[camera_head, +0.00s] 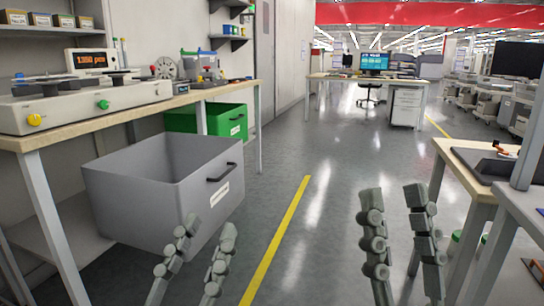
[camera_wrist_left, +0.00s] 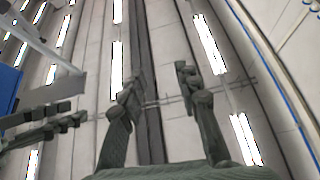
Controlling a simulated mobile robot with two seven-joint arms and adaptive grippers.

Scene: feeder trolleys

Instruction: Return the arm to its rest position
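My left gripper (camera_head: 207,236) is at the lower middle left of the head view, fingers pointing up and apart, with nothing between them. It overlaps the front right of the grey bin in the picture. In the left wrist view the left gripper (camera_wrist_left: 166,92) also has its two fingers apart, with the ceiling lights behind. My right gripper (camera_head: 396,205) is at the lower right of the head view, fingers up and apart, empty, with floor behind it. Another set of grey fingers (camera_wrist_left: 45,126) shows at the left of the wrist view.
A grey bin (camera_head: 160,190) and a green bin (camera_head: 215,118) are by the left workbench (camera_head: 75,122), which carries a scale-like device (camera_head: 90,60). A table (camera_head: 455,165) stands at the right. A desk (camera_head: 380,80) is far back. The floor between is clear, with a yellow line (camera_head: 280,235).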

